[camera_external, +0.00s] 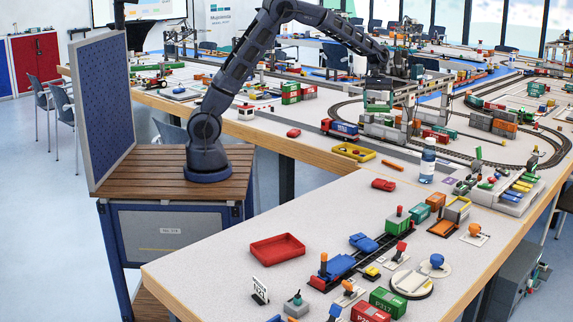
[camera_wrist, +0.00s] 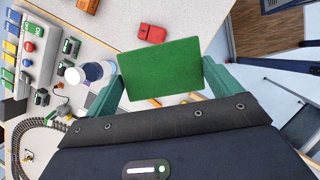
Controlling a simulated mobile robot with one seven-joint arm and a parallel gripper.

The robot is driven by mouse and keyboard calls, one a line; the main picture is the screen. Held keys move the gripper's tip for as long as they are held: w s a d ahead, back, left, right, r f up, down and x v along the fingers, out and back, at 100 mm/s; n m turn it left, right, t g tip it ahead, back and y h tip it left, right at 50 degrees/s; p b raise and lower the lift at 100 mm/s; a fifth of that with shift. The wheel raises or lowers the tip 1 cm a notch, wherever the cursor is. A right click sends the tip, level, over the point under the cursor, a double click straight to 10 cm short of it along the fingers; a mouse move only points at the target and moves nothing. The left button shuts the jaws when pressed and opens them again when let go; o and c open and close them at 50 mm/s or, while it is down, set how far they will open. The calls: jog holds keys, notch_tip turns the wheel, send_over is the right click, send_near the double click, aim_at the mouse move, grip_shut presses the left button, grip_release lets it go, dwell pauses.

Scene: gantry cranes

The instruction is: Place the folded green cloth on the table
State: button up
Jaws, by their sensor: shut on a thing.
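My gripper (camera_wrist: 160,80) is shut on the folded green cloth (camera_wrist: 160,68), a flat green rectangle between its two teal fingers in the wrist view. In the external view my gripper (camera_external: 378,100) is above the long table with the train layout, and the cloth (camera_external: 377,96) shows small and green at its end. The cloth is held above the table (camera_external: 215,235), whose pale bare top shows in the foreground. I cannot tell its exact height.
A white bottle with a blue label (camera_external: 428,160) stands upright near a red toy car (camera_external: 384,185). A yellow tray (camera_external: 353,152) and the looping track (camera_external: 480,152) lie near my gripper. A red tray (camera_external: 277,249) sits in front, with bare tabletop around it.

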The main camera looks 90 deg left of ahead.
jog(key=s+a+m+g, duration=0.1)
jog(key=s+a+m, duration=0.2)
jog(key=a, duration=1.2)
jog(key=m+g+y, duration=0.2)
jog(key=m, duration=0.4)
send_over(317, 144)
jog(key=w+a, duration=0.1)
notch_tip(317, 144, down, 10)
notch_tip(317, 144, down, 21)
jog(key=shift+w+a+r, duration=0.1)
jog(key=shift+w+a, duration=0.05)
jog(key=o, duration=0.7)
jog(key=shift+c, duration=0.2)
jog(key=shift+o, duration=0.2)
